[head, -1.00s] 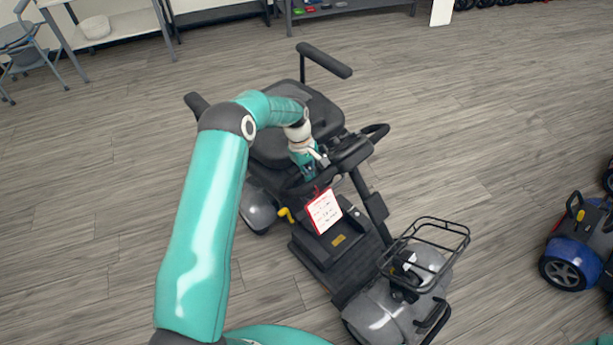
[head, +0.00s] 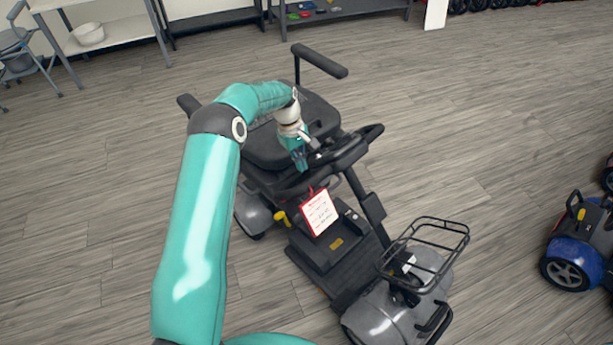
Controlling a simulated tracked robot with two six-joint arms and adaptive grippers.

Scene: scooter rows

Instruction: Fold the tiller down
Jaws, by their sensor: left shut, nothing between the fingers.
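A grey mobility scooter stands on the wood-look floor. Its black tiller (head: 366,196) rises from the front end and leans back toward the seat (head: 288,137), with the handlebar (head: 345,150) at its top. A red-edged paper tag (head: 319,212) hangs below the handlebar. My left gripper (head: 302,166) is shut and empty, pointing down beside the left part of the handlebar, in front of the seat. I cannot tell whether it touches the handlebar. My right gripper is not in view.
A wire basket (head: 424,250) sits over the scooter's front cover. A yellow lever (head: 281,219) shows at its left side. A blue scooter (head: 577,245) stands at the right edge. Shelves (head: 345,14) line the back. The floor between the scooters is clear.

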